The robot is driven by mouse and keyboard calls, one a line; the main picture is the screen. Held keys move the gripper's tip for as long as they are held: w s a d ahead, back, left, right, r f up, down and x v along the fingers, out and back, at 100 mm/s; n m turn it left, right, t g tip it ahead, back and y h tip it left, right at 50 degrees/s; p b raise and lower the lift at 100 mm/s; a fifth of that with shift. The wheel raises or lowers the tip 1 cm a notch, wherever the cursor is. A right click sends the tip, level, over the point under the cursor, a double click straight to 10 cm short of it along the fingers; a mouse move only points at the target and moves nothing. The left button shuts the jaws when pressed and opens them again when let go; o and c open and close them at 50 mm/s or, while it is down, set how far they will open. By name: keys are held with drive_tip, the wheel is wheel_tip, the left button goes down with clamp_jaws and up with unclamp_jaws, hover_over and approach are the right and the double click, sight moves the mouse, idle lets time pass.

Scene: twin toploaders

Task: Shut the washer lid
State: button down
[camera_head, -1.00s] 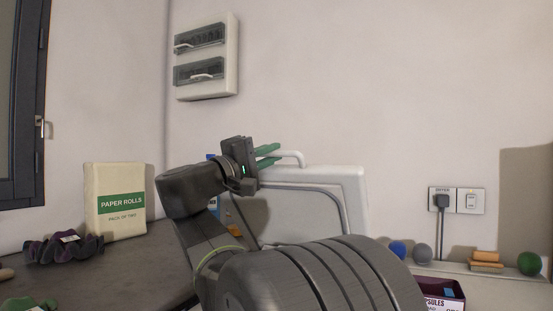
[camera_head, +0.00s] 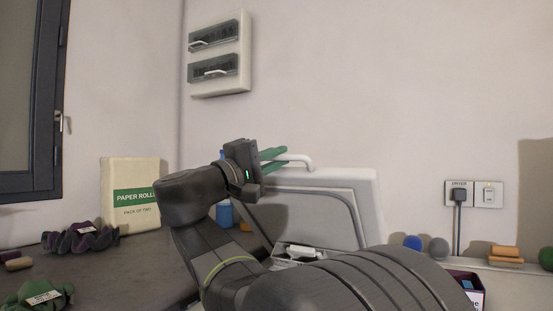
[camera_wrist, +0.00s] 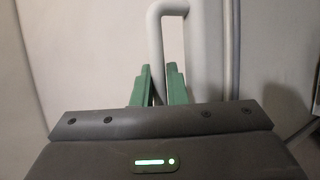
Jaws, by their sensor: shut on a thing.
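A white lid (camera_head: 372,200) stands raised, close to upright, with a grey seal line around its inner face. A white bar handle (camera_head: 300,159) sticks out at its top edge. My gripper (camera_head: 275,157) has its green fingers shut on this handle, at the end left of the lid's top. In the wrist view the handle (camera_wrist: 170,12) passes down between the green fingertips of my gripper (camera_wrist: 158,78). A small part of the machine's opening (camera_head: 298,252) shows below the lid. My arm hides most of the machine's body.
A blue ball (camera_head: 412,242), grey ball (camera_head: 438,247) and wooden blocks (camera_head: 505,254) sit along the right ledge. A capsules box (camera_head: 470,288) is below them.

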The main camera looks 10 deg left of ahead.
drive_tip(key=c, duration=1.7)
unclamp_jaws()
drive_tip(key=shift+c, duration=0.2)
drive_tip(key=p+v, duration=0.2)
drive_tip(key=v, duration=1.2)
drive_tip(key=shift+w, duration=0.15)
drive_tip(key=b+x, duration=0.2)
drive_tip(key=x, duration=1.2)
